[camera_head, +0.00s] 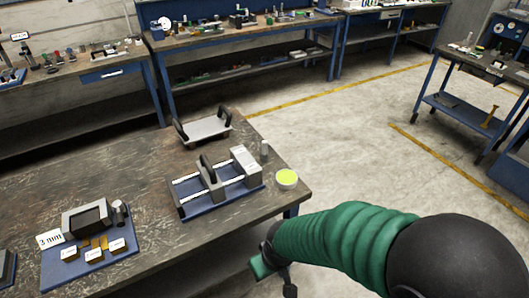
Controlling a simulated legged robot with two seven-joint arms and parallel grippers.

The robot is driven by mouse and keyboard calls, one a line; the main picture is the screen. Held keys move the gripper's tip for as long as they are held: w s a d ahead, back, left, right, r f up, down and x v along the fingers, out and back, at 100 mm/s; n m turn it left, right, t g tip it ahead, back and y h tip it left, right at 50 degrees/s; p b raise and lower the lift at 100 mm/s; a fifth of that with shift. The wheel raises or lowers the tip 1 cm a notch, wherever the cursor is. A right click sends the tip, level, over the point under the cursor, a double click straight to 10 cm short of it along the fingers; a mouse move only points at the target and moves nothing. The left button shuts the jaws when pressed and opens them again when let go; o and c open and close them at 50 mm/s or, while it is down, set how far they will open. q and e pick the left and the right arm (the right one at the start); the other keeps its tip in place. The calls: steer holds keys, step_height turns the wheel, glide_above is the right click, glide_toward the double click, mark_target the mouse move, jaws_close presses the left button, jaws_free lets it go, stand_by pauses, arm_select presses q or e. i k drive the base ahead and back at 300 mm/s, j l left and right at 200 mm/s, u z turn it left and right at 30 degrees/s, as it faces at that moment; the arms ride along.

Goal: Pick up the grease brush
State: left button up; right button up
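I cannot clearly make out a grease brush. An open round tin of yellow-green grease (287,178) sits at the right edge of the near workbench. A small grey upright cylinder (264,150) stands just behind it; I cannot tell what it is. My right arm comes in from the lower right in a green ribbed sleeve. Its gripper (272,278) hangs beyond the bench's front right corner, below and left of the tin and apart from it. Its fingers are small and dark, so their opening is unclear. My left gripper is not in view.
On the near workbench (150,180), a blue-based fixture (182,208) with a black handle stands left of the tin. A tray with two black handles (205,127) lies behind. A blue tray with a grey block (120,262) is at the front left. Other benches stand beyond open floor.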

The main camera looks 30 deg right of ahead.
mark_target(264, 153)
steer(key=l+u, duration=0.2)
steer(key=l, duration=0.3)
steer(key=l+u, duration=0.25)
steer(key=l, duration=0.25)
steer(key=l+u, duration=0.2)
steer(key=l, duration=0.3)
steer(key=l+u, duration=0.2)
steer(key=l, duration=0.25)
steer(key=k+l+u, duration=0.25)
steer(key=l, duration=0.2)
steer(key=k+l+u, duration=0.2)
steer(key=l, duration=0.3)
steer(key=i, duration=0.1)
